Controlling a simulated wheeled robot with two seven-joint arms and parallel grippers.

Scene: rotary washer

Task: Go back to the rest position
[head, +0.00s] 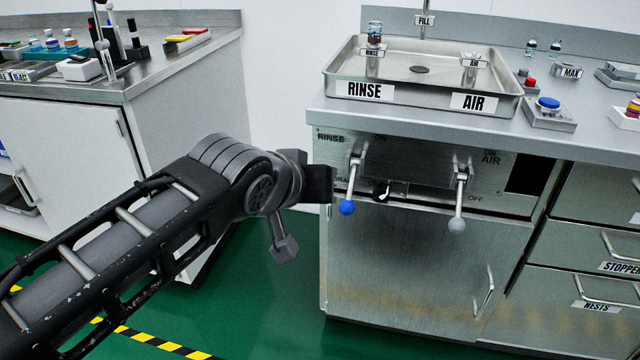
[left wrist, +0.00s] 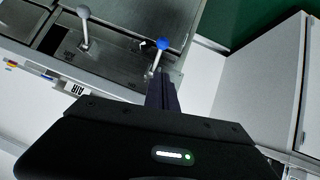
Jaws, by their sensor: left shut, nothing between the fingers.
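My left arm comes in from the left in the head view, and its gripper (head: 322,184) is just left of the rinse lever, in front of the washer cabinet. In the left wrist view the left gripper (left wrist: 160,84) is shut and empty. The blue-knobbed rinse lever (head: 348,206) hangs downward, close to the fingers; it also shows in the left wrist view (left wrist: 161,45). I cannot tell whether the fingers touch it. The grey-knobbed air lever (head: 458,222) also hangs down, to the right. My right gripper is in neither view.
A steel sink tray (head: 420,70) with RINSE and AIR labels sits on the counter above the levers. A blue button box (head: 549,112) stands right of it. A second cabinet (head: 70,150) is at the left. Green floor (head: 280,290) lies open between the cabinets.

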